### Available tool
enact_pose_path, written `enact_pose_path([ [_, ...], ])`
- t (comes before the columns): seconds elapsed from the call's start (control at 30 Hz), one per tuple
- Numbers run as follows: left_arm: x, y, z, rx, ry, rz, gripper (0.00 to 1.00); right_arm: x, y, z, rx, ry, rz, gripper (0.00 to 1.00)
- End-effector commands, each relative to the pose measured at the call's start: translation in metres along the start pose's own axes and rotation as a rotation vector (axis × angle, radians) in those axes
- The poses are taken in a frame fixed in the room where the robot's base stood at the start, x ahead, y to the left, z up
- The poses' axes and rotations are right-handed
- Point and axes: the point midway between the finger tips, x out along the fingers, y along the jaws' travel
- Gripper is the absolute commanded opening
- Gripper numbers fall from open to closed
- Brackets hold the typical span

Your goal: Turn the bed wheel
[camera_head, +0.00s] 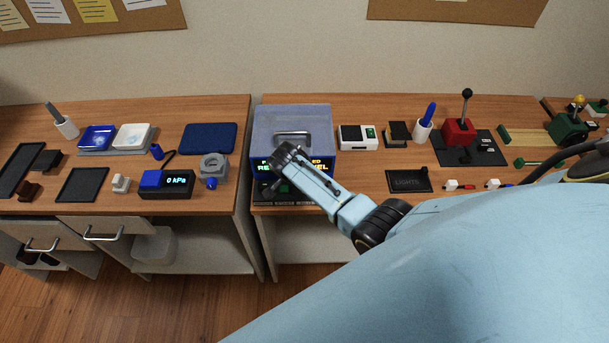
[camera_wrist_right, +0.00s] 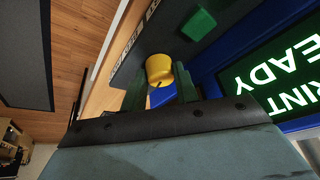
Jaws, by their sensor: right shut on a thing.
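The printer (camera_head: 262,125) is a box with a see-through upper part, a dark base and a lit green text screen. In the right wrist view its screen (camera_wrist_right: 270,75) reads in part "PRINT" and "READY". A yellow round wheel (camera_wrist_right: 159,69) sticks out from the printer's dark front panel. My right gripper (camera_wrist_right: 160,88) is shut on the yellow wheel, one finger on each side of it. In the head view the right gripper (camera_head: 279,186) is at the printer's front, and its own arm hides part of the screen and the wheel. My left gripper is not in view.
A green button (camera_wrist_right: 198,25) sits on the same panel, close to the wheel. A white box (camera_head: 357,137) and a dark "LIGHTS" panel (camera_head: 408,181) are right of the printer. A gap separates the printer's table from the left table (camera_head: 228,203), which holds several items.

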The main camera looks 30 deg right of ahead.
Motion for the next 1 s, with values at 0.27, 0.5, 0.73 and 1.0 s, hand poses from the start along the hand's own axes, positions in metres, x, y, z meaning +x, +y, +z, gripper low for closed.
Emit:
enact_pose_path([
  [0.27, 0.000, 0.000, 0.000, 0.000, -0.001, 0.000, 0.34, 0.000, 0.001, -0.001, 0.004, 0.002, 0.003, 0.07],
  [0.5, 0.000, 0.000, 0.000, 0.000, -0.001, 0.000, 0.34, 0.000, 0.001, -0.001, 0.003, 0.002, 0.002, 0.47],
  [0.73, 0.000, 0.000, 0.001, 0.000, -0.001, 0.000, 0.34, 0.000, 0.000, -0.001, 0.003, 0.001, 0.001, 0.52],
  [1.0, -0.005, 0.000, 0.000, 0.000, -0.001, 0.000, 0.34, -0.014, -0.001, 0.000, 0.002, 0.000, -0.001, 0.52],
])
